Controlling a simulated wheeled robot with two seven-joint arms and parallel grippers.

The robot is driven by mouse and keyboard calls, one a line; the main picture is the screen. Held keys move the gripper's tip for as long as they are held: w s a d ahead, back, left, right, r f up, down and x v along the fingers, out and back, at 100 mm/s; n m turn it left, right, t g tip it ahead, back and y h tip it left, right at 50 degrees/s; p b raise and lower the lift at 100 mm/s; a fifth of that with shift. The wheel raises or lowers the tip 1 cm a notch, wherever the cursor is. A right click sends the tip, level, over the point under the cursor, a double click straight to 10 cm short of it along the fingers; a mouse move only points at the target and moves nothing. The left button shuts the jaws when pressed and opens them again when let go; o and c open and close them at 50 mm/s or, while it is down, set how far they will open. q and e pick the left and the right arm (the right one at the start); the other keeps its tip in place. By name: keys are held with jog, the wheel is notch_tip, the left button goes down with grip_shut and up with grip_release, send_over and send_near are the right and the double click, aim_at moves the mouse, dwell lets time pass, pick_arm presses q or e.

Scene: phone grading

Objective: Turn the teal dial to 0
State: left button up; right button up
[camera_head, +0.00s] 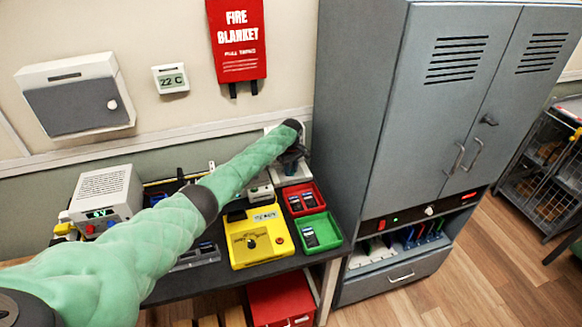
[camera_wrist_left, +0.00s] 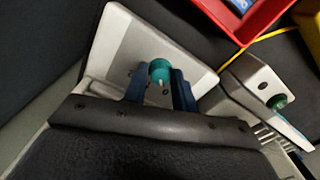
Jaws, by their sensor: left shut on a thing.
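The teal dial (camera_wrist_left: 159,69) sits on a white panel (camera_wrist_left: 118,40) in the left wrist view. My left gripper (camera_wrist_left: 160,84) has its two blue fingers on either side of the dial, shut on it. A small pale mark shows at the dial's lower edge; I cannot read any numbers around it. In the head view my left gripper (camera_head: 290,156) is at the white device (camera_head: 297,178) at the back right of the bench, and my arm hides the dial. My right gripper is not in view.
A second white device (camera_wrist_left: 246,80) with a green knob stands beside the panel. A red tray (camera_head: 316,187), a green tray (camera_head: 327,242) and a yellow box (camera_head: 242,258) are close in front. A grey cabinet (camera_head: 390,120) stands to the right.

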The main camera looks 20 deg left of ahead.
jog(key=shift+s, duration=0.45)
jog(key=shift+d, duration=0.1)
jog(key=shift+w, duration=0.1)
pick_arm(q)
jog(key=o, duration=1)
